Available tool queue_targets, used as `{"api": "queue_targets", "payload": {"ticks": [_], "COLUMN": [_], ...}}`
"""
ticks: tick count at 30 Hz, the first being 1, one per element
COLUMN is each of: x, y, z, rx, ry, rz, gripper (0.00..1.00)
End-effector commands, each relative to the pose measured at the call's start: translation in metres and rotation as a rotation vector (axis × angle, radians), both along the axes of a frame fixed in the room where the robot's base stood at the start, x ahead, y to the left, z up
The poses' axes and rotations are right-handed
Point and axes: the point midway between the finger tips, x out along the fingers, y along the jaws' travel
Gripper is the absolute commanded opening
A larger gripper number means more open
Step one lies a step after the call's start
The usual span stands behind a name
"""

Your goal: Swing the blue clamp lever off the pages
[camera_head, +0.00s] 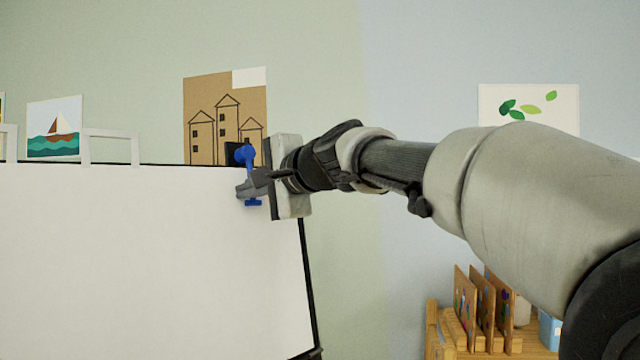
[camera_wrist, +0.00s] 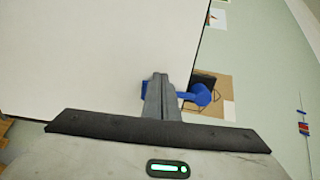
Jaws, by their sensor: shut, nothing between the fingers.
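The blue clamp lever (camera_head: 245,153) is at the top right corner of the large white pages (camera_head: 130,260). A blue end of it also shows just below my gripper. In the wrist view the blue lever (camera_wrist: 200,95) runs behind my fingers, with a blue end on either side of them. My gripper (camera_head: 246,189) is shut and empty, its fingers across the middle of the lever and hiding part of it. In the wrist view my gripper (camera_wrist: 160,77) points over the white pages (camera_wrist: 90,55). I cannot tell whether the fingers touch the lever.
A dark frame edge (camera_head: 308,285) borders the board on the right. White hoops (camera_head: 110,133) stand along its top. A brown house drawing (camera_head: 225,115) hangs on the wall behind the clamp. A wooden rack (camera_head: 480,325) stands low at right. The wall area between is clear.

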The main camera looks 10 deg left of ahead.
Motion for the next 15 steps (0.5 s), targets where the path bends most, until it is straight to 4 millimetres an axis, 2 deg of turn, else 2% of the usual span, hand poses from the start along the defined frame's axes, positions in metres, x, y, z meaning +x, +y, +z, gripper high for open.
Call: {"api": "queue_targets", "payload": {"ticks": [3, 15], "x": [0.0032, 0.0025], "y": [0.0071, 0.0101], "z": [0.0003, -0.0019], "rx": [0.005, 0.006], "ry": [-0.002, 0.003], "rz": [0.002, 0.009], "gripper": [0.0, 0.0]}}
